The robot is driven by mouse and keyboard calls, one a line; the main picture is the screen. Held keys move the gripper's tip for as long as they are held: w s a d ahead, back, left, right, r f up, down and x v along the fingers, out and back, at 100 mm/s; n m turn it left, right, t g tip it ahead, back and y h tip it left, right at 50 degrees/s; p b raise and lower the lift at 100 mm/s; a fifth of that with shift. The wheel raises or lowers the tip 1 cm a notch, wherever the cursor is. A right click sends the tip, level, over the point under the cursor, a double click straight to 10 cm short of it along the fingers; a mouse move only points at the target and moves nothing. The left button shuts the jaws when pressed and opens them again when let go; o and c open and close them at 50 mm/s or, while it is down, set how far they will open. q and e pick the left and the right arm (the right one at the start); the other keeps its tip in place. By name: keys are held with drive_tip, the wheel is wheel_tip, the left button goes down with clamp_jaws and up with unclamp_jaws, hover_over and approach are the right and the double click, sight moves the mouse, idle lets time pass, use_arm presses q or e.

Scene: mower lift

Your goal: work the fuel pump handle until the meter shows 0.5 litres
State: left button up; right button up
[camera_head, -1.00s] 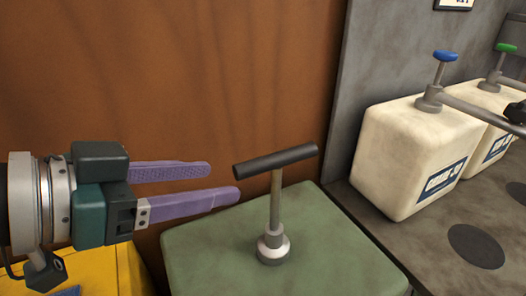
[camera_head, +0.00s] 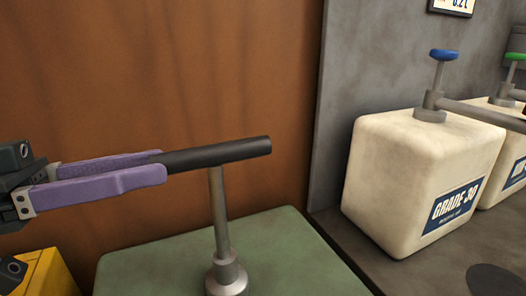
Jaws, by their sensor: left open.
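The fuel pump handle is a black crossbar (camera_head: 218,154) on a grey rod (camera_head: 222,215) that rises from a metal collar on a green box (camera_head: 290,250). My left gripper (camera_head: 160,166), with purple fingers, is at the left end of the crossbar. Its fingers are open, and the bar's left end appears to lie between the fingertips; whether they touch it I cannot tell. A meter display (camera_head: 453,5) at the top right is cut off by the frame edge and seems to read 0.2 L. My right gripper is not in view.
A cream container (camera_head: 400,170) labelled "GRADE 30" with a blue-topped pump (camera_head: 444,56) stands on the right, with a green-topped one (camera_head: 516,57) beyond it. A brown wall rises behind the green box. A yellow object (camera_head: 45,272) is at the lower left.

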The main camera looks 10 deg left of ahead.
sight(211, 164)
use_arm(q)
drive_tip(key=p+x, duration=0.1)
drive_tip(key=x, duration=0.6)
drive_tip(key=shift+w+d, duration=0.1)
drive_tip(key=shift+d, duration=0.05)
clamp_jaws()
idle(1.2)
